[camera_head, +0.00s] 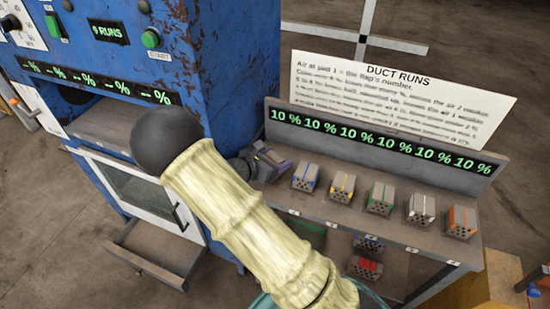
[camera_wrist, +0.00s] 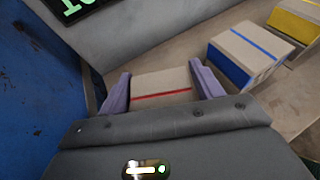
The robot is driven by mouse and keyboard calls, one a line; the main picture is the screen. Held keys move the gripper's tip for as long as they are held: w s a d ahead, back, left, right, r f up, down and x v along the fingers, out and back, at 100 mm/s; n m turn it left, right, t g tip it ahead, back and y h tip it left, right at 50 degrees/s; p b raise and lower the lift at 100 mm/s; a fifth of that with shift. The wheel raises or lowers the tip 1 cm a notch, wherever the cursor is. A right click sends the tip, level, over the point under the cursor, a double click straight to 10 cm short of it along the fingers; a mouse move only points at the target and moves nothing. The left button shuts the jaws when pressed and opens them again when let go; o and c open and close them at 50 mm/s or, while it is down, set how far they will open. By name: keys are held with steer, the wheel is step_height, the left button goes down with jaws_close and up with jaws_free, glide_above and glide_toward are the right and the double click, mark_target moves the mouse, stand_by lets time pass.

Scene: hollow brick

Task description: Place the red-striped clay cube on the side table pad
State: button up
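The red-striped clay cube (camera_wrist: 160,92) lies between my two gripper fingers in the wrist view, its red stripe running across between them. My gripper (camera_head: 270,160) is at the left end of the table's top shelf (camera_head: 340,212) in the head view, beside the blue cabinet. The fingers (camera_wrist: 160,85) stand close along both sides of the cube. Whether they press on it cannot be told. The cube's lower part is hidden by the gripper body, and whether it rests on the shelf is unclear. No side table pad can be clearly made out.
Cubes with blue (camera_head: 306,177), yellow (camera_head: 342,187), green (camera_head: 381,198), white (camera_head: 421,208) and orange (camera_head: 462,221) stripes stand in a row to the right. A back panel (camera_head: 380,140) reads 10 % repeatedly. A red-marked block (camera_head: 367,268) sits lower. The blue cabinet (camera_head: 235,80) is close left.

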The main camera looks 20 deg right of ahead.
steer(key=shift+o, duration=0.7)
steer(key=shift+r, duration=0.1)
steer(key=shift+r, duration=0.15)
steer(key=shift+s+a, duration=0.15)
steer(key=shift+a, duration=0.2)
steer(key=v, duration=1.1)
steer(key=shift+s+r, duration=0.1)
